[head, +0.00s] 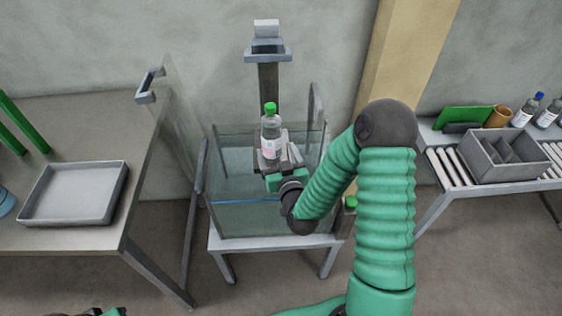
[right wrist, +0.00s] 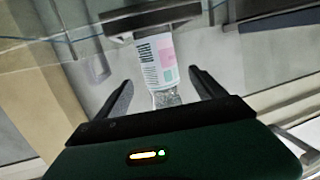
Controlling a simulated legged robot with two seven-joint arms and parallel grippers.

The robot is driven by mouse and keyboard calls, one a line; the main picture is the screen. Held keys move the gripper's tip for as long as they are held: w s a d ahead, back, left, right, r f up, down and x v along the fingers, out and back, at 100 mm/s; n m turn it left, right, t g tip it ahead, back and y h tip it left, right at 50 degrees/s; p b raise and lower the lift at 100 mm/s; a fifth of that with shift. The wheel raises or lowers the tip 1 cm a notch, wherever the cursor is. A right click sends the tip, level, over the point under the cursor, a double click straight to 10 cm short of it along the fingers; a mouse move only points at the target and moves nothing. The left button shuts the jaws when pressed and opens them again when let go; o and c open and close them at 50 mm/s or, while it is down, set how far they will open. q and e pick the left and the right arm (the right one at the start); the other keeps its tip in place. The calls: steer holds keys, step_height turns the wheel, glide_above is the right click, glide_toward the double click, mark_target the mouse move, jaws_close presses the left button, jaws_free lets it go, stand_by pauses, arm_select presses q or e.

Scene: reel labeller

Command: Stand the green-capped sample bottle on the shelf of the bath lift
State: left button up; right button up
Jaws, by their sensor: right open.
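The green-capped sample bottle (head: 270,135) is clear with a white and pink label and stands upright at the bath lift's column (head: 268,85). In the right wrist view the bottle (right wrist: 157,62) appears with its base at a grey bar, apparently the lift's shelf (right wrist: 150,17); its cap is hidden. My right gripper (head: 273,166) is open just in front of and below the bottle in the head view. In the wrist view its fingers (right wrist: 163,88) are spread, one on each side of the bottle's line, with gaps showing. My left gripper (head: 97,312) barely shows at the bottom edge.
The glass bath (head: 250,220) with water surrounds the lift on a low stand. A grey tray (head: 75,192) lies on the left table. At right, a divided crate (head: 495,155) sits on rollers near several bottles. Another green cap (head: 350,202) shows beside my right arm.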

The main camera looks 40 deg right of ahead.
steer(key=p+v, duration=0.6)
steer(key=p, duration=0.2)
steer(key=a+f+n+g+y, duration=0.2)
steer(key=a+n+g+y, duration=0.3)
steer(key=a, duration=0.3)
steer(key=s+a+r+g, duration=0.2)
steer(key=s+g, duration=0.2)
steer(key=s, duration=0.2)
steer(key=s+a+r+m+g, duration=0.1)
steer(key=s+a+r+g, duration=0.1)
steer(key=s+g, duration=0.2)
steer(key=s, duration=0.3)
steer(key=shift+a+r+y, duration=0.3)
steer(key=shift+a+r, duration=0.1)
steer(key=shift+s+a+r, duration=0.1)
steer(key=shift+s+a, duration=0.1)
steer(key=shift+a, duration=0.05)
